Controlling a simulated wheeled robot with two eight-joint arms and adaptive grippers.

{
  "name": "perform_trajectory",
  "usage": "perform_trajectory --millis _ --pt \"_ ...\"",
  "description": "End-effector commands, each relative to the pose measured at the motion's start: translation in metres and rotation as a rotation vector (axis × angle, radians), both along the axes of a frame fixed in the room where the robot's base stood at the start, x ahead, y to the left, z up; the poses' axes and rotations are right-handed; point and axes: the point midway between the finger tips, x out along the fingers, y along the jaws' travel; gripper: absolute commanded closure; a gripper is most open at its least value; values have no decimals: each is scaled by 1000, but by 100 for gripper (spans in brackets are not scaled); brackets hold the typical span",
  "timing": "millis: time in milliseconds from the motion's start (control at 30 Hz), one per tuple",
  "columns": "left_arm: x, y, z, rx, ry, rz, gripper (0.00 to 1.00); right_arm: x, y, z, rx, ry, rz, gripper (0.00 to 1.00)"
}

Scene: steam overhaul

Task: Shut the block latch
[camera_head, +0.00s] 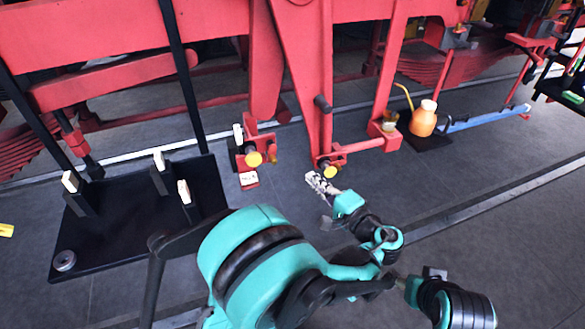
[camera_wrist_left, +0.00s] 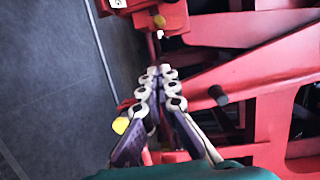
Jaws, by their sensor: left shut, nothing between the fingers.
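Two red hangers come down from the red frame, each with a block at its foot and a yellow-ended knob: a left knob (camera_head: 253,159) and a right knob (camera_head: 329,171). I cannot tell which small part is the block latch or how it stands. My left gripper (camera_head: 313,178) is shut and empty, just below the right knob in the head view. In the left wrist view the gripper (camera_wrist_left: 160,72) points along the red parts.
A black stand (camera_head: 110,225) with pale-topped posts is at the left. An orange oil can (camera_head: 424,119) stands on a dark mat at the right, by a blue bar (camera_head: 490,117). The grey floor at lower right is mostly clear.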

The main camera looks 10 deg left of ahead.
Motion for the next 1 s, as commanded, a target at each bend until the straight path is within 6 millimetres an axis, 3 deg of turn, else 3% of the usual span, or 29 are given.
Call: perform_trajectory --millis 200,567,767,1000 --pt "-1 -17 -1 58 -44 -5 100 0 0 -2 0 0 0 42" --pt "0 -16 0 59 -45 -3 100 0 0 -2 0 0 0 42" --pt "14 1 1 59 -45 0 100 0 0 1 0 0 0 42" --pt "48 39 1 58 -44 2 100 0 0 7 0 0 0 42"
